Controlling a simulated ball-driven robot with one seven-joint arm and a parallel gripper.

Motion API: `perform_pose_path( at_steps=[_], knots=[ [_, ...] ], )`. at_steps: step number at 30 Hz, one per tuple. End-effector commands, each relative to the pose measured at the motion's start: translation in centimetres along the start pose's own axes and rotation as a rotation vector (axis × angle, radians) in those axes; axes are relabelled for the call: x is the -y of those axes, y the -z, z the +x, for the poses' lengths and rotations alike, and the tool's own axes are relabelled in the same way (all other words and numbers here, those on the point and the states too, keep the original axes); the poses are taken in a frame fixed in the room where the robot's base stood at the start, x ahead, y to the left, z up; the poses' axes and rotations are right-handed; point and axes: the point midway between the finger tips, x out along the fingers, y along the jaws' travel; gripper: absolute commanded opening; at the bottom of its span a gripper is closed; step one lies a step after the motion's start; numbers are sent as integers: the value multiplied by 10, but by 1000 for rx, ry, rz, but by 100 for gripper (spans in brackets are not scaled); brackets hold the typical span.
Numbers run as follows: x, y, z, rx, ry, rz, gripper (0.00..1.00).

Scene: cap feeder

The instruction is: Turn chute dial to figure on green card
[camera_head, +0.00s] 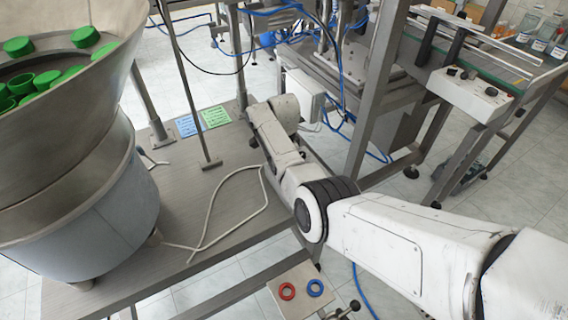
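The green card (215,117) lies flat on the grey table, next to a blue card (188,126) on its left. Both bear small writing, too small to read here. I cannot make out the chute dial; it may be hidden behind my arm or the frame posts. My white arm reaches from the lower right up to the middle, over the table's right edge. Its far end is just right of the green card, and I cannot see my gripper's fingers.
A large steel bowl feeder (75,150) with green caps (47,80) stands at the left. A thin metal post (190,90) rises from the table before the cards. A loose pale cable (208,215) lies on the table. A conveyor (480,60) with bottles is at the upper right.

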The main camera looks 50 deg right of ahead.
Motion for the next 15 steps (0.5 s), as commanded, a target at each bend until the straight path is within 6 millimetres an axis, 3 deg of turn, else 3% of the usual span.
perform_pose_path(
  at_steps=[15],
  knots=[
    [1, 0, -1, -1, 3, 39, 0]
  ],
)
